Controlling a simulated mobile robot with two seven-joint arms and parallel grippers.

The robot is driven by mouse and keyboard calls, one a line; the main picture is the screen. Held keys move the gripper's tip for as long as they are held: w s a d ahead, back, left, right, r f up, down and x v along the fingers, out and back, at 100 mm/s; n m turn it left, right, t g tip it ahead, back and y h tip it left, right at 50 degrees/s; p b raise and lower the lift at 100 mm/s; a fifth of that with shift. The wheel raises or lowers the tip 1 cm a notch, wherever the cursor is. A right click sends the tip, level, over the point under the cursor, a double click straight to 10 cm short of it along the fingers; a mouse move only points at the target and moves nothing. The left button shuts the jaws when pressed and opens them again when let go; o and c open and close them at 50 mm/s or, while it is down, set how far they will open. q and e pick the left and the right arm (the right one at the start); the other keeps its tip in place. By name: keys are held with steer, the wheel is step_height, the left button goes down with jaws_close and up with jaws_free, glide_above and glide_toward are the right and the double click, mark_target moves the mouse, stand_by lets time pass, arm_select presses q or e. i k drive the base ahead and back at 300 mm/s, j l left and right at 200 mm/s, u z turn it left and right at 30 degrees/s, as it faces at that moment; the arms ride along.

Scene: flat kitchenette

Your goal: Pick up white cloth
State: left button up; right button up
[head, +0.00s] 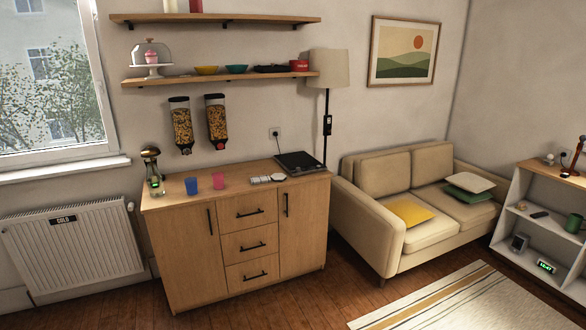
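No thing in the head view can be told for certain as the white cloth. A small, flat, pale item or group of items (266,179) lies on top of the wooden cabinet (235,240), between the pink cup (218,181) and a dark flat appliance (299,163). It is too small to tell whether it is cloth. Neither of my grippers shows in this view.
A blue cup (191,186) and a bottle-like device (154,171) stand on the cabinet's left part. A beige sofa (366,233) is to the right, with a striped rug (470,305) before it. A radiator (75,245) is at left. Some wooden floor is clear.

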mark_target(255, 179)
steer(key=i+u, duration=0.1)
steer(key=i, duration=0.45)
steer(key=i+l+u, duration=0.1)
steer(key=i, duration=0.4)
steer(key=i+l+u, duration=0.15)
steer(key=i, duration=0.4)
